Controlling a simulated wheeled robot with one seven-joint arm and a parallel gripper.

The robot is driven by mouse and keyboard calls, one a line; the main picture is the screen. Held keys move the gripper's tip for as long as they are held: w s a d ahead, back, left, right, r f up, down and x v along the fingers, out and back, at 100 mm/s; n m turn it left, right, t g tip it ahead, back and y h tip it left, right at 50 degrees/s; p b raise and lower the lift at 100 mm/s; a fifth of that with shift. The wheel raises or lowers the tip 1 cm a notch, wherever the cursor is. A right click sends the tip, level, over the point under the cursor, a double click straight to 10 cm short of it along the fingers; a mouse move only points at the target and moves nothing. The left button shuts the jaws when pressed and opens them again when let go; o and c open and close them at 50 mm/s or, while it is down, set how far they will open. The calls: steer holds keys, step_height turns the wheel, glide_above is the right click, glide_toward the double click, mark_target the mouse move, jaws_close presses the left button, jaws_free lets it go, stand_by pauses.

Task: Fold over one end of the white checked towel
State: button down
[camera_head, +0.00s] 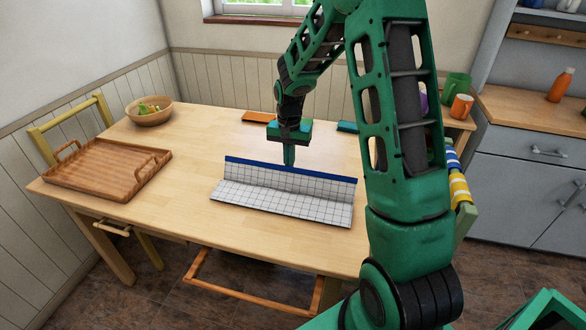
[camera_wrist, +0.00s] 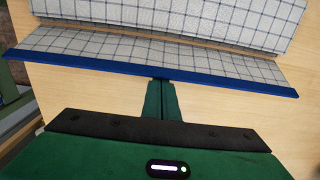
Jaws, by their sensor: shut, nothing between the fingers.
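The white checked towel (camera_head: 285,204) lies on the wooden table with a blue band along its far edge. Its far strip (camera_head: 290,178) is bent up from the flat near part in the head view. In the wrist view the towel (camera_wrist: 200,14) and the blue-edged strip (camera_wrist: 160,74) are separated by a narrow tan band. My gripper (camera_head: 289,163) points down at the blue edge, near its middle. Its fingers (camera_wrist: 161,83) are together and empty, with the tips at the blue band. I cannot tell whether they touch it.
An orange item (camera_head: 258,117) and a teal item (camera_head: 347,127) lie behind my gripper.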

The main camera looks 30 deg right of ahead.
mark_target(286, 180)
steer(key=shift+s+a+f, duration=0.2)
steer(key=shift+s+a, duration=1.35)
steer(key=shift+s, duration=0.15)
steer(key=shift+w, duration=0.2)
steer(key=shift+w+d+r, duration=0.1)
steer(key=shift+d, duration=0.05)
steer(key=shift+w+d, duration=1.05)
steer(key=shift+r, duration=0.15)
step_height(286, 180, up, 10)
